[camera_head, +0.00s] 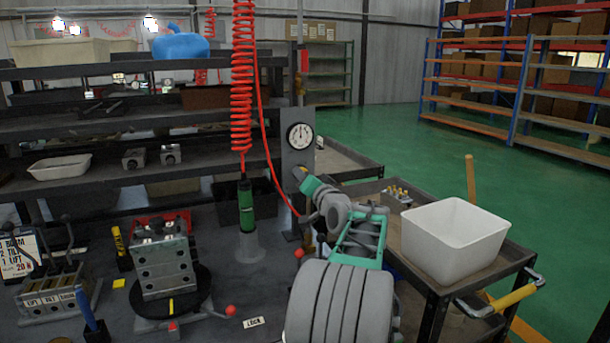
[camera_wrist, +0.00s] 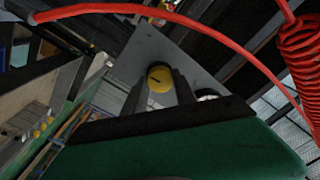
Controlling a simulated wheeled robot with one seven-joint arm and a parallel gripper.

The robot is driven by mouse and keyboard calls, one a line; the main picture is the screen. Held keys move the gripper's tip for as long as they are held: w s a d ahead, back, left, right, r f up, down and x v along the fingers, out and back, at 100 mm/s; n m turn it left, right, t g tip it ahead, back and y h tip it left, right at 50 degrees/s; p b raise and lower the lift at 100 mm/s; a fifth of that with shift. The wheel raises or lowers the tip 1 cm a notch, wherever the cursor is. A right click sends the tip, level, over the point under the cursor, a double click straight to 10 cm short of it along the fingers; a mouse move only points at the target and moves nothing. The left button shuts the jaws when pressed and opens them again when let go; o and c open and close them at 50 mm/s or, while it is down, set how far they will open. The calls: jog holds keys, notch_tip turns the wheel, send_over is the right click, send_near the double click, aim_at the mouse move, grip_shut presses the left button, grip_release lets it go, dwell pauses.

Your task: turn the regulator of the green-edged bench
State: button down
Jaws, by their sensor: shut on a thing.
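The regulator is a grey upright panel (camera_head: 298,154) at the back right of the dark bench (camera_head: 262,315). It carries a round white dial gauge (camera_head: 300,136) and, below it, a yellow knob (camera_wrist: 159,77) with a dark pointer mark. My gripper (camera_head: 303,179) reaches the panel just under the gauge. In the wrist view my gripper (camera_wrist: 160,90) has one finger on each side of the knob and is shut on it. The gripper mostly hides the knob in the head view. No green edge shows clearly on the bench.
A red coiled hose (camera_head: 242,80) hangs left of the panel above a green cylinder (camera_head: 246,206). A valve block (camera_head: 163,262) stands on a round turntable to the left. A white bin (camera_head: 454,238) sits on a cart at right. Green floor lies open behind.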

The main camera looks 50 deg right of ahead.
jog(key=shift+m, duration=0.6)
jog(key=c, duration=1)
grip_release()
jog(key=v, duration=0.8)
